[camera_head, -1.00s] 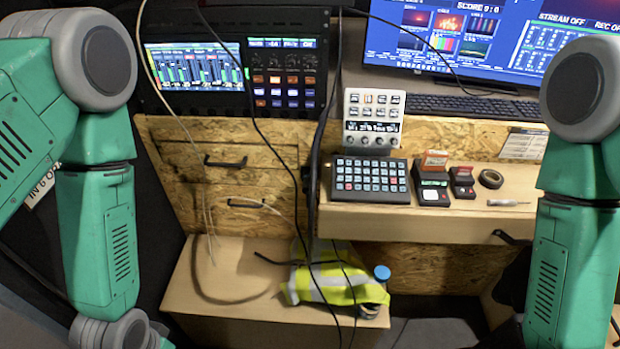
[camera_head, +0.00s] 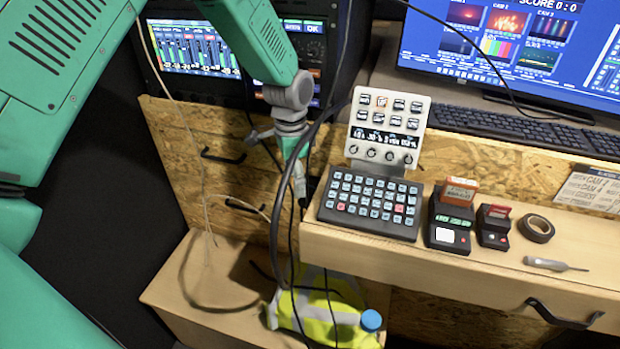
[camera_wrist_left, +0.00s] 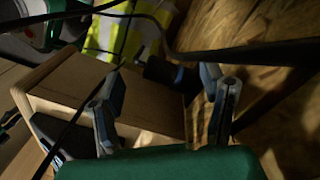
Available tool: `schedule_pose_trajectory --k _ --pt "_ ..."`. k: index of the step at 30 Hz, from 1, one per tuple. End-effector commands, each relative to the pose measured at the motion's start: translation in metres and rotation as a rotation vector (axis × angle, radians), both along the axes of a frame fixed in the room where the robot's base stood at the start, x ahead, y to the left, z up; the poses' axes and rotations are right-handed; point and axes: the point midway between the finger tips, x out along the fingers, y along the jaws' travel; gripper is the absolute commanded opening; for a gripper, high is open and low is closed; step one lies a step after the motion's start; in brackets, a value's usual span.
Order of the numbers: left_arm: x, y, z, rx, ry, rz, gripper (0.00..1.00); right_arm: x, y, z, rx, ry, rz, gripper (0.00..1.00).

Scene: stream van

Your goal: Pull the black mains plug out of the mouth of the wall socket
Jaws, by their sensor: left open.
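My left gripper (camera_head: 300,188) hangs fingers-down in front of the wooden drawer front, left of the button keypad, among black cables (camera_head: 276,225). In the left wrist view my left gripper (camera_wrist_left: 163,82) shows two spread fingers with an open gap. A dark blocky shape (camera_wrist_left: 160,70) lies beyond the gap, near the wood panel; I cannot tell whether it is the black mains plug. I cannot clearly make out the wall socket in either view; the arm and cables cover part of that area. My right gripper is not in view.
A yellow hi-vis vest (camera_head: 318,312) and a blue-capped bottle (camera_head: 371,321) are on the low wooden box (camera_head: 180,287). The desk ledge (camera_head: 465,268) holds a keypad (camera_head: 371,203), small devices, tape (camera_head: 536,228) and a screwdriver (camera_head: 555,264). Loose cables hang around the gripper.

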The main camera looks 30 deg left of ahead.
Motion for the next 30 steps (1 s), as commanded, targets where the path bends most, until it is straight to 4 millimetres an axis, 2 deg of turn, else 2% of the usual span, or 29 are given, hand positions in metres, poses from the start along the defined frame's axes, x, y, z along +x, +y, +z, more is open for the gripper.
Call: schedule_pose_trajectory --k 6,12,17,24,25,27,30 --pt "-0.002 -0.009 -0.034 0.008 0.003 -0.003 0.65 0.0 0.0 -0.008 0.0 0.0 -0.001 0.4" --pt "-0.003 -0.008 -0.06 0.004 0.003 -0.001 0.65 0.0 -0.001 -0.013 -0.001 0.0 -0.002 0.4" --pt "-0.003 -0.008 -0.069 0.001 0.003 -0.001 0.65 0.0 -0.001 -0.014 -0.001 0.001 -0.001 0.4" --pt "-0.004 -0.008 -0.068 0.003 0.001 -0.001 0.65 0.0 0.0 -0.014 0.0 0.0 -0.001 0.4" --pt "-0.004 -0.009 -0.067 0.003 0.001 -0.001 0.58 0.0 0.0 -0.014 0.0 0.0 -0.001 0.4" --pt "-0.004 -0.01 -0.067 0.005 0.001 -0.001 0.33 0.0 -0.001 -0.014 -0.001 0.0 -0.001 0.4" --pt "-0.003 -0.01 -0.066 0.006 -0.001 -0.001 0.04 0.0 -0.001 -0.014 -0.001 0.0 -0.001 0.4"
